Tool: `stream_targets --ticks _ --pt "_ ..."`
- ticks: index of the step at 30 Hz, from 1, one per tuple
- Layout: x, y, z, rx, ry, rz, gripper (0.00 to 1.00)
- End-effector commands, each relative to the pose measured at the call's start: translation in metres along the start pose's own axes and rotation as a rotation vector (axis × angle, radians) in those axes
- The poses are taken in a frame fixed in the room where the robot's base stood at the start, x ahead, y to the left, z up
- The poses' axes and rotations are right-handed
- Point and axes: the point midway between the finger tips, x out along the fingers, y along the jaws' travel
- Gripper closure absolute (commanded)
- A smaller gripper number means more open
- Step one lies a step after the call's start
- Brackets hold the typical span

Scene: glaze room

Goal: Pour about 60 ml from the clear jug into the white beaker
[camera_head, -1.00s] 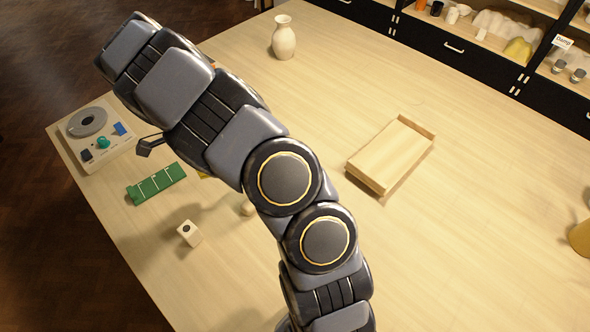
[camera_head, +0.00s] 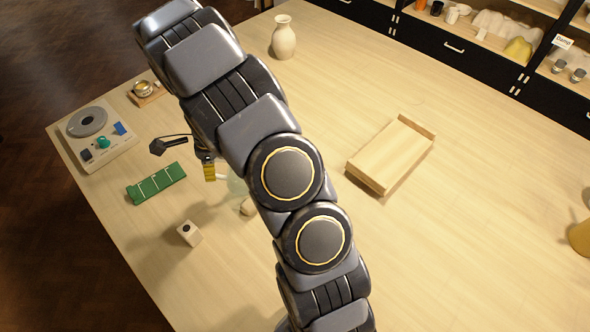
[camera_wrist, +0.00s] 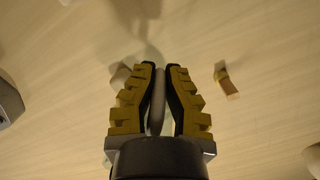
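The clear jug (camera_head: 237,185) shows only as a faint pale-green shape at the left edge of my arm in the head view; the arm hides most of it. My gripper (camera_wrist: 159,68) has yellow ribbed fingers drawn close together in the wrist view. A narrow pale grey strip (camera_wrist: 158,100), apparently the jug's handle, fills the gap between them. One yellow finger also shows left of the jug in the head view, beside a short white piece. I cannot make out the white beaker for certain; a small pale round thing (camera_head: 248,207) is partly hidden by my arm.
A vase (camera_head: 283,38) stands at the back, a wooden tray (camera_head: 365,178) right of my arm.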

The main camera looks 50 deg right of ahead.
Motion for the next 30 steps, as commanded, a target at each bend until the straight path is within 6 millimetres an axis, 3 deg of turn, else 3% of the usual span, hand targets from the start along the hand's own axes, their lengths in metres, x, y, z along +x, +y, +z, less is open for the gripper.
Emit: stream_targets --ticks 30 --pt "-0.05 0.008 -0.043 -0.014 -0.542 -0.084 1.0"
